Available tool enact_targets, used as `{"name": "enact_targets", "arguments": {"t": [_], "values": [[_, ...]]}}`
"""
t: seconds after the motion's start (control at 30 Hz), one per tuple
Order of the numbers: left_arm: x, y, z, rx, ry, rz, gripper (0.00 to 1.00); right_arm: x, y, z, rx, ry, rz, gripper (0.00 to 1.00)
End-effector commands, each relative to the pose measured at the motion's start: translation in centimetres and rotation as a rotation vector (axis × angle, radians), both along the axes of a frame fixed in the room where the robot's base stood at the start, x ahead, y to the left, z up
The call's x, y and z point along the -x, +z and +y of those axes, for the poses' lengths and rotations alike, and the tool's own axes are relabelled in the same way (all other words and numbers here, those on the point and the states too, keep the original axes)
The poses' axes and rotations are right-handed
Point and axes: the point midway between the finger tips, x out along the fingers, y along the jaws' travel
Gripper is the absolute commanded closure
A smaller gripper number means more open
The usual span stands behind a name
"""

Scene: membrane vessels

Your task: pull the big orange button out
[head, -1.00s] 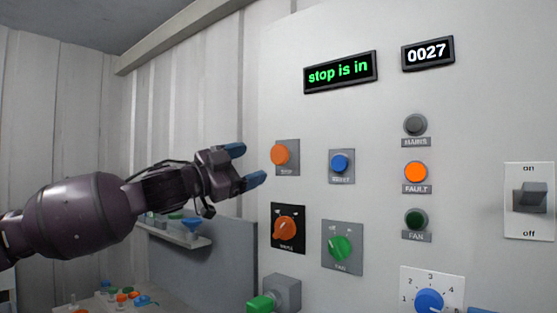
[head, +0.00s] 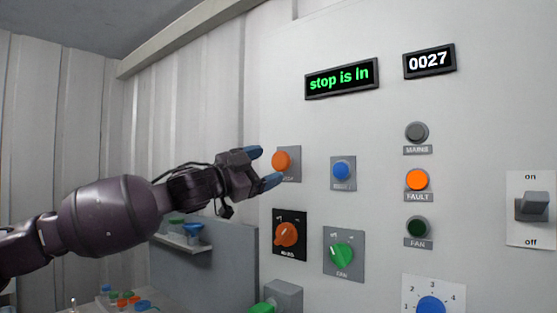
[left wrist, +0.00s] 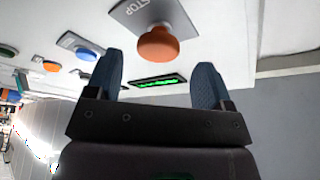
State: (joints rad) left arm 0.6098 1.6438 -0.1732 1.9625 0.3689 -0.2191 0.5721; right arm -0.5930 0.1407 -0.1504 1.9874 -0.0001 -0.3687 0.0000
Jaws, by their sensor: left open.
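The big orange button (head: 281,161) sits on a grey plate at the upper left of the white panel. In the left wrist view the orange button (left wrist: 158,44) is a mushroom head on a plate marked STOP. My left gripper (head: 262,168) is open, with its blue fingertips just left of the button in the head view. In the wrist view the open fingers (left wrist: 157,82) point towards the panel, with the button ahead between them and apart from both. The green display (head: 341,79) reads "stop is in". My right gripper is not in view.
Close to the orange button are a blue button (head: 343,171), an orange knob (head: 287,234) and a green knob (head: 342,255). The orange FAULT lamp (head: 417,180) is lit. A shelf (head: 185,243) is left of the panel.

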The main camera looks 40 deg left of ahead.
Motion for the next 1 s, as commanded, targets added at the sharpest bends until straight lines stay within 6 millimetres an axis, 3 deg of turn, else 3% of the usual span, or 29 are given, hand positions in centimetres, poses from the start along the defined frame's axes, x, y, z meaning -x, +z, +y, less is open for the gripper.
{"name": "enact_targets", "arguments": {"t": [0.6,1.0], "values": [[-3.4,1.2,-1.5,-0.003,-0.002,-0.001,0.25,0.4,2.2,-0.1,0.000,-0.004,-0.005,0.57],[-3.7,1.1,-1.6,-0.003,-0.003,0.001,0.27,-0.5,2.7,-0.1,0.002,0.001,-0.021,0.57]]}}
